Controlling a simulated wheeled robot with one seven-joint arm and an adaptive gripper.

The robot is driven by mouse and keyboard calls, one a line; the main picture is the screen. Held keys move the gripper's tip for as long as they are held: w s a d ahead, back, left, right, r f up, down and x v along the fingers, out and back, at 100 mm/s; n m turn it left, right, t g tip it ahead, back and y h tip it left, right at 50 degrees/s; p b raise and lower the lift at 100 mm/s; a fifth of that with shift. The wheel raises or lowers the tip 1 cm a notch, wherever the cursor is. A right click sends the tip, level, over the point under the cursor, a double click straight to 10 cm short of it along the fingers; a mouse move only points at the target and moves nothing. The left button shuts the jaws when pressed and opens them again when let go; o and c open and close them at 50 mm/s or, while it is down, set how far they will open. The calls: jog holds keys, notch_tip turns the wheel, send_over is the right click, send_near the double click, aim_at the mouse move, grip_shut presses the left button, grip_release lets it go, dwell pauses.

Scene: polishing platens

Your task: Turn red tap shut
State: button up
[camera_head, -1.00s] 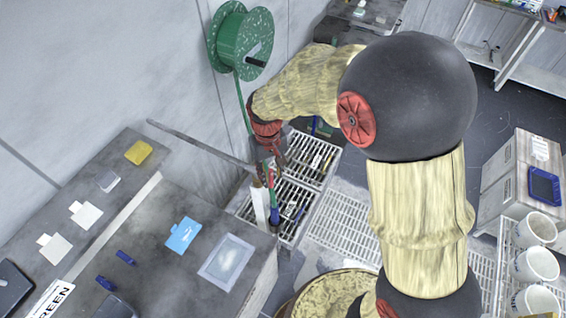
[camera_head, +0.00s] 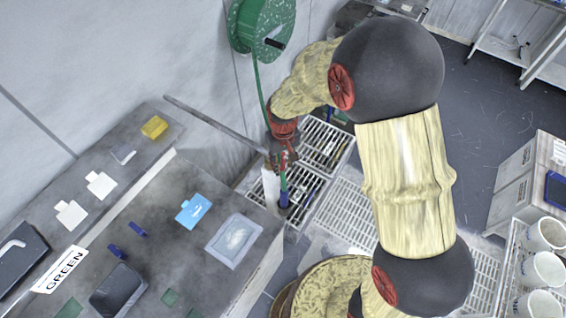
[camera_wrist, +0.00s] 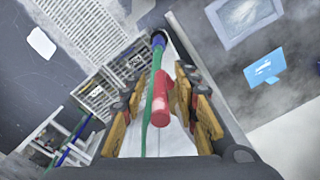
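The red tap (camera_wrist: 161,98) shows in the wrist view as a short red cylinder with a side stub, set on the line of the green hose (camera_wrist: 150,125). My gripper (camera_wrist: 158,82) is open, with one yellow-and-black finger on each side of the tap and gaps visible beside it. In the head view my gripper (camera_head: 283,158) is at the right end of a grey bar, by the hose; the tap there is too small and covered to tell clearly. The hose's dark blue end (camera_wrist: 158,40) lies beyond the tap.
A green hose reel (camera_head: 262,28) is on the wall above. A grey bar (camera_head: 215,124) runs from the wall side to the hose. The grey bench (camera_head: 150,235) holds a blue card (camera_head: 194,211) and a framed pad (camera_head: 234,240). Slatted racks (camera_head: 325,145) are below.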

jog(key=shift+c, duration=1)
grip_shut()
